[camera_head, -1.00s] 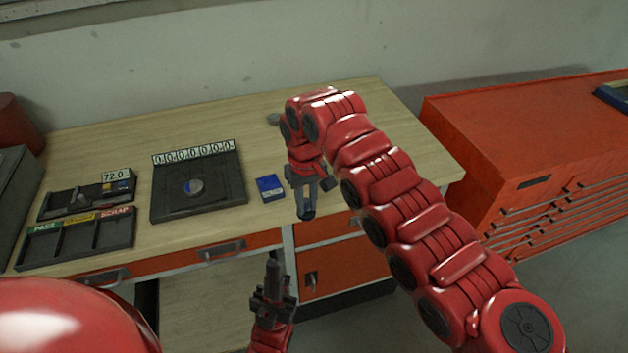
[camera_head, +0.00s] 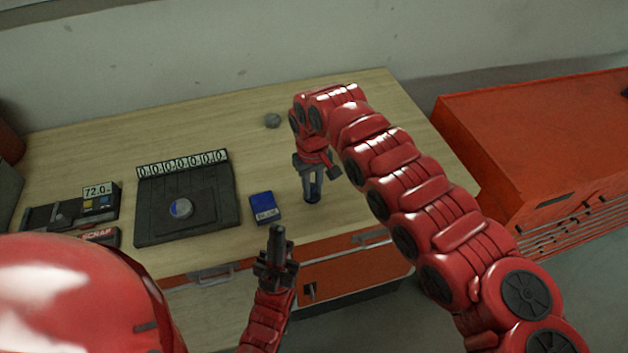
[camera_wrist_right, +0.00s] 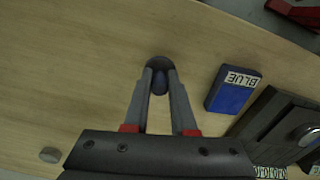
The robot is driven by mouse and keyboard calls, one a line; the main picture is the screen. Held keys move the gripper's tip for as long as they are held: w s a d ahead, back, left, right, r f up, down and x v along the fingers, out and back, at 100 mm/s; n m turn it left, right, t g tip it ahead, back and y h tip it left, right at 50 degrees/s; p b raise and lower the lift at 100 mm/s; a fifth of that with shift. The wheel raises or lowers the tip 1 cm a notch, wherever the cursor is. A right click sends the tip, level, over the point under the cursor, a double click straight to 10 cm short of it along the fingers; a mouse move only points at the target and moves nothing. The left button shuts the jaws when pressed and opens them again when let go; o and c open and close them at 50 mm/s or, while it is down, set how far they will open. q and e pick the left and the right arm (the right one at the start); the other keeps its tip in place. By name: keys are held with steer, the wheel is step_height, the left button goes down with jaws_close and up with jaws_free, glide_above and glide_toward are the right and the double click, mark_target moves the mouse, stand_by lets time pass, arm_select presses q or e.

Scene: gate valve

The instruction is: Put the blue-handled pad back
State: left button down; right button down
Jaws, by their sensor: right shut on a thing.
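My right gripper (camera_wrist_right: 158,82) is shut on the handle. In the head view my right gripper (camera_head: 312,180) points down near the front of the wooden table, with the pad (camera_head: 313,198) at its tips. I cannot tell whether the pad touches the table. A blue box (camera_head: 265,208) labelled BLUE lies just left of it, also in the wrist view (camera_wrist_right: 231,95). My left gripper (camera_head: 277,242) is upright before the table edge; its finger gap is hidden.
A gauge reading 72.0 (camera_head: 98,192) stands further left. A small grey puck (camera_head: 272,121) lies behind. The table's right part is clear.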

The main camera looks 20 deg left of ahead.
steer(key=shift+s+d+f, duration=0.15)
steer(key=shift+s+f, duration=0.1)
steer(key=shift+f, duration=0.2)
steer(key=shift+w+f, duration=0.3)
steer(key=shift+w, duration=0.1)
steer(key=c, duration=1.1)
jaws_free()
steer(key=o, duration=0.4)
steer(key=shift+s+r, duration=0.15)
steer(key=shift+s, duration=0.05)
steer(key=shift+c, duration=0.2)
steer(key=shift+w, duration=0.1)
